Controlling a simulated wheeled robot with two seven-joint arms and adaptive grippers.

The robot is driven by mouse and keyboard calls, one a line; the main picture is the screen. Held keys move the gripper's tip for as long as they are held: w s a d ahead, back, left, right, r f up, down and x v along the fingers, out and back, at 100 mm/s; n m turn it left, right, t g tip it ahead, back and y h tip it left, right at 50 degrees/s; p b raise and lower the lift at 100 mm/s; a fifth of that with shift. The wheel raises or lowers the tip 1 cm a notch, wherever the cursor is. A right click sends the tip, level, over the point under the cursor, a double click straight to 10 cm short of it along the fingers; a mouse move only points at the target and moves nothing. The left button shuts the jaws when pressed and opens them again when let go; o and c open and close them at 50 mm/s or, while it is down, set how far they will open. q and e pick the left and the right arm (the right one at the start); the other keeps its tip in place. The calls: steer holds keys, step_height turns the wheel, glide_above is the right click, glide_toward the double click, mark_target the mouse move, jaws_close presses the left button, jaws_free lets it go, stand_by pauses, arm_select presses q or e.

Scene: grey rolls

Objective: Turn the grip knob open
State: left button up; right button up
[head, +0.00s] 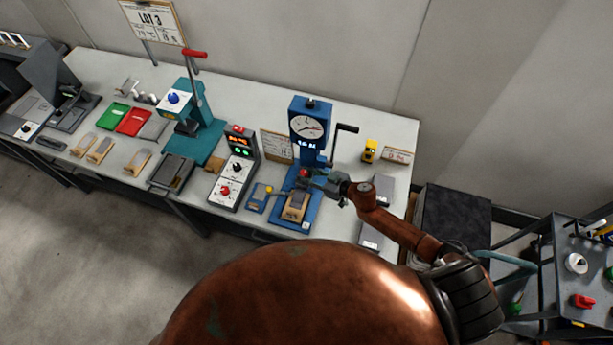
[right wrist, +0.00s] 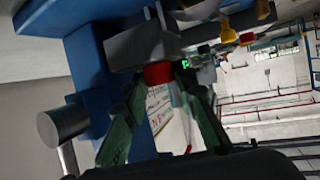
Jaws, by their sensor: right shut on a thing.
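The blue test stand (head: 309,117) with a round dial and a side crank stands near the right end of the bench. A small red grip knob (head: 303,173) sits low on its front. My right gripper (head: 316,181) reaches in from the right and is at the knob. In the right wrist view the red knob (right wrist: 158,73) lies between the tips of my right gripper's green fingers (right wrist: 160,88), which are shut on it. The fingers partly cover the knob, so its turn angle cannot be told. My left gripper is in neither view.
A tan block (head: 295,207) sits on the stand's blue base below the gripper. A control box (head: 236,169) with red digits and knobs stands left of it. A yellow item (head: 370,150) is to the right. A teal press (head: 196,125) stands further left.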

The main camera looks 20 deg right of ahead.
steer(key=shift+w+d+n+g+y+b, duration=0.1)
steer(key=shift+n+g+y+b, duration=0.2)
steer(key=shift+n+g+y, duration=0.45)
steer(key=shift+w+d+n+g+y+b, duration=0.1)
steer(key=shift+n+g+y+b, duration=0.15)
steer(key=shift+n+g+y, duration=0.5)
steer(key=shift+n, duration=0.3)
steer(key=o, duration=1.2)
steer(key=shift+c, duration=0.2)
